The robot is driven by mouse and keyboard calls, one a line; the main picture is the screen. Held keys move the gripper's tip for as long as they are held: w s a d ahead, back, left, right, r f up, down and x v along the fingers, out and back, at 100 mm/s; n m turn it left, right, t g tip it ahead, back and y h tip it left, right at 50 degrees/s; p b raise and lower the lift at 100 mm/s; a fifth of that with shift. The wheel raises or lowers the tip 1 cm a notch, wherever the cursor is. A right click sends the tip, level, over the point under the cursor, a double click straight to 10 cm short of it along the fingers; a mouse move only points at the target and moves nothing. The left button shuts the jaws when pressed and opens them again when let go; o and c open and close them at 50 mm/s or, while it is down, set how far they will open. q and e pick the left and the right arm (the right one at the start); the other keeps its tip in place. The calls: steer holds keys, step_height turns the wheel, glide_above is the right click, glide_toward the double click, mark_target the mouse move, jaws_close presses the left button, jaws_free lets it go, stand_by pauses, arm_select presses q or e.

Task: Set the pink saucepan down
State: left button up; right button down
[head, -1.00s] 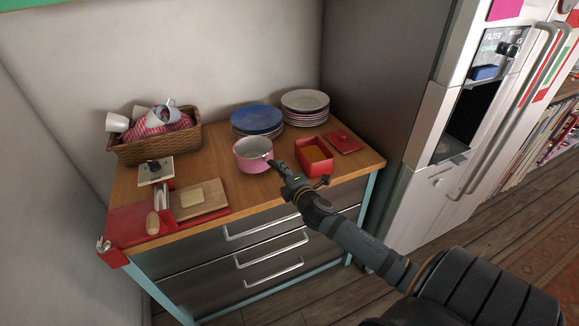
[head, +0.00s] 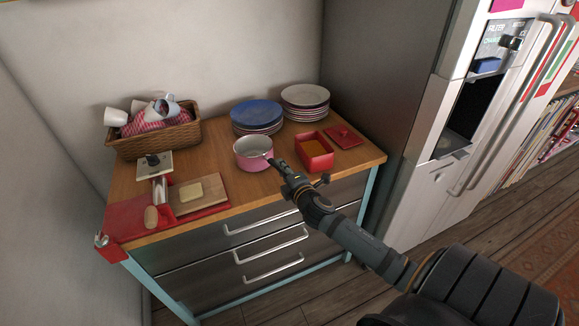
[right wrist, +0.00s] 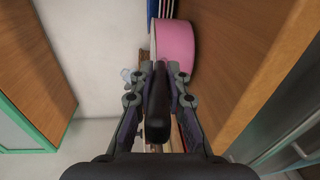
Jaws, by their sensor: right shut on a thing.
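The pink saucepan (head: 252,154) is upright at the front middle of the wooden counter top, white inside. Its pink side also shows in the right wrist view (right wrist: 177,45). My right gripper (head: 275,165) is at the saucepan's right front, shut on its dark handle (right wrist: 157,110). The pan's base appears at the level of the counter top (head: 220,170); I cannot tell whether it touches. My left gripper is in neither view.
Behind the pan are blue plates (head: 257,115) and pale plates (head: 305,100). A red container (head: 314,152) is close on the right. A cutting board (head: 198,193) lies left, and a wicker basket (head: 155,142) with cups stands at the back left.

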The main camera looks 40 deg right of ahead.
steer(key=shift+f, duration=0.25)
stand_by(0.3)
steer(key=c, duration=1.3)
jaws_free()
steer(key=shift+o, duration=0.2)
steer(key=shift+f, duration=0.15)
steer(key=c, duration=0.4)
steer(key=shift+s, duration=0.15)
steer(key=shift+v, duration=1.5)
steer(key=shift+p+v, duration=1.5)
steer(key=shift+v, duration=1.35)
